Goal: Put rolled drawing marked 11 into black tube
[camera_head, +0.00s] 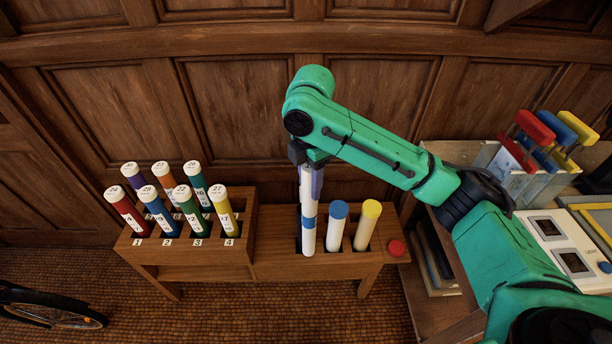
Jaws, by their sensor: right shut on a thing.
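My right gripper (308,160) is shut around the upper part of a white roll with a blue band (308,202). The roll stands nearly upright over the left end of the right-hand wooden rack (280,270). Its lower end meets the rack, but I cannot tell how deep it sits. No mark 11 is readable on it. A white roll with a blue top (337,228) and one with a yellow top (367,226) stand to its right. No black tube can be made out. My left gripper is not in view.
A left wooden rack (170,256) holds several coloured, white-capped, numbered rolls, its front slots labelled 1 to 4. A red round thing (397,247) sits at the right rack's end. A side table (455,150) carries red, blue and yellow handled tools. A wheel (50,312) lies lower left.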

